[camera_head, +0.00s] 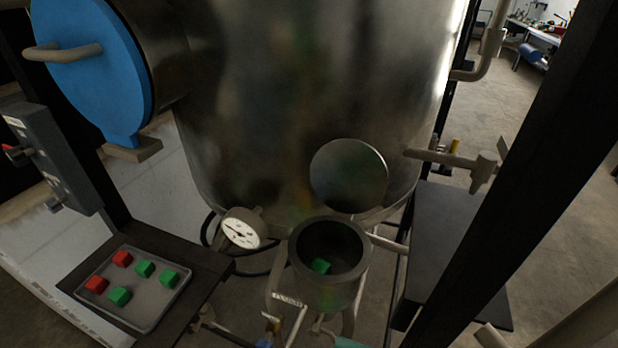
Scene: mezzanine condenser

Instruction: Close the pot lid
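The pot (331,290) is a dark grey, round, open-topped vessel at the lower middle, in front of the large metal tank. Its lid (348,176) is a round metal disc, raised and tilted up behind the pot's mouth, so the opening is uncovered. A green cube (320,266) lies inside the pot on its floor. The hinge between lid and pot cannot be made out clearly. Neither of my grippers shows in the head view.
A dial gauge (242,229) is just left of the pot.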

